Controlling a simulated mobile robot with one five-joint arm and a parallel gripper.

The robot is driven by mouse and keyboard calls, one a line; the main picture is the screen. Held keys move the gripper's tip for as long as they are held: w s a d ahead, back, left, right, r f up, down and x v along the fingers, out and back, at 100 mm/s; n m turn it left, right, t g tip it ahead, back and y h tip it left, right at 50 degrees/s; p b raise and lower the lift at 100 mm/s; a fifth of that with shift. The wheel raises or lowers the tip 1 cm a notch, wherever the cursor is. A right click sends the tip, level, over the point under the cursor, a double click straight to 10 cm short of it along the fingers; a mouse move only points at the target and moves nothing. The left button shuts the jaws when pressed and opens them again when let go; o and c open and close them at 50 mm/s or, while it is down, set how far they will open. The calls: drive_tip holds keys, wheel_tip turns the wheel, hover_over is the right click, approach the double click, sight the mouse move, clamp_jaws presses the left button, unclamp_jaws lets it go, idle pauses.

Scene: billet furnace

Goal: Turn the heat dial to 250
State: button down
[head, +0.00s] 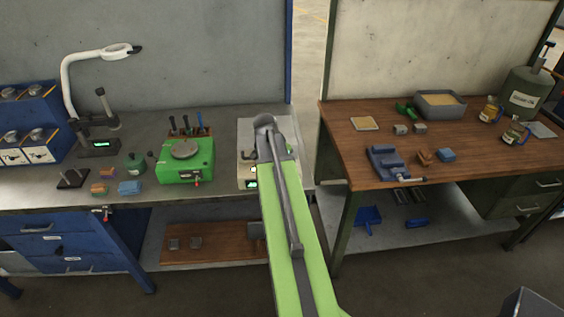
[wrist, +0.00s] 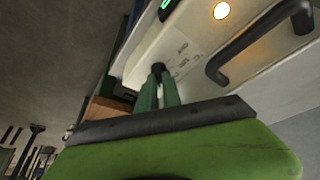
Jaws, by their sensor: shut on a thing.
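The billet furnace (head: 249,135) is a pale box at the right end of the left bench, largely hidden behind my green arm in the head view. In the wrist view its pale front (wrist: 185,45) fills the upper part, tilted, with faint markings beside the dial. The heat dial (wrist: 157,67) is a small dark knob on that front. My gripper (wrist: 158,80) has its two green fingers shut on the dial. The dial's pointer and setting cannot be read. A green display (wrist: 167,4) is cut off at the top edge. In the head view my gripper's fingers are hidden.
A dark bar handle (wrist: 258,45) and a lit orange lamp (wrist: 222,10) are on the furnace near my gripper. A green machine with a round plate (head: 186,160) stands left of the furnace. A wooden-topped bench (head: 345,150) stands to the right, across a gap.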

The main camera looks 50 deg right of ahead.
drive_tip(key=shift+s, duration=0.15)
drive_tip(key=c, duration=1.5)
unclamp_jaws()
drive_tip(key=p+v, duration=1.6)
drive_tip(key=v, duration=0.1)
drive_tip(key=shift+r, duration=0.25)
drive_tip(key=shift+d, duration=0.1)
